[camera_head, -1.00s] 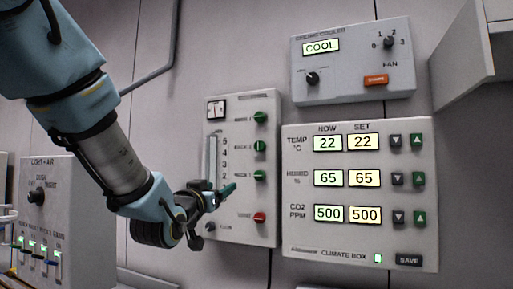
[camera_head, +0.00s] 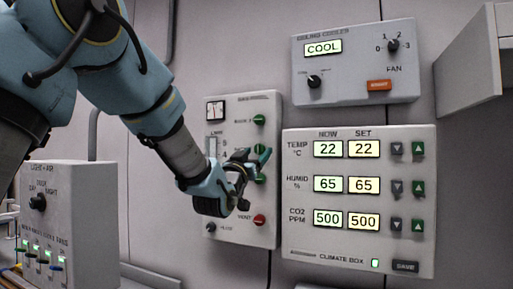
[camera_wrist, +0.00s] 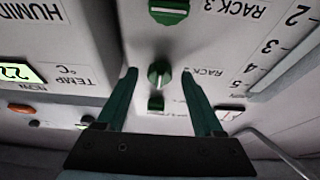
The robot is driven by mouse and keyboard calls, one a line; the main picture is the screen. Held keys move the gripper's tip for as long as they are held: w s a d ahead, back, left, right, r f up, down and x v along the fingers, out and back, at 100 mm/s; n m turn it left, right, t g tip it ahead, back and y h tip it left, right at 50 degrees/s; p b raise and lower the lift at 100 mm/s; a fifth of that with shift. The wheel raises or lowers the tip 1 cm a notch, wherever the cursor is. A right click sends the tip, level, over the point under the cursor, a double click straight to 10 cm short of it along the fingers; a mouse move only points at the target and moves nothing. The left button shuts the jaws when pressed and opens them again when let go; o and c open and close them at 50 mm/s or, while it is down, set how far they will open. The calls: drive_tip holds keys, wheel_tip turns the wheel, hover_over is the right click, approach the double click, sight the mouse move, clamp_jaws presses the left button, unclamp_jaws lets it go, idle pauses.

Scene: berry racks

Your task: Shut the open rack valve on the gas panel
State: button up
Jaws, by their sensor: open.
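The gas panel (camera_head: 231,222) is a pale box on the wall with green rack knobs, a red vent knob (camera_head: 259,220) and a gauge. My gripper (camera_head: 263,156) is open in front of its middle rack knob. In the wrist view, turned upside down, my gripper (camera_wrist: 159,75) has one finger on each side of that green middle knob (camera_wrist: 159,73), with no contact visible. This knob's grip points up and down in the picture. The rack 3 knob (camera_wrist: 168,11) and the far rack knob (camera_wrist: 156,103) lie crosswise. The top rack knob (camera_head: 259,119) also shows in the head view.
The climate box (camera_head: 300,243) stands close on the right, with the cooler panel (camera_head: 350,92) above it. A light panel (camera_head: 80,215) is at the left.

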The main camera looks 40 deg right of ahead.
drive_tip(key=shift+w+d, duration=0.1)
drive_tip(key=shift+d, duration=0.05)
clamp_jaws()
idle(0.5)
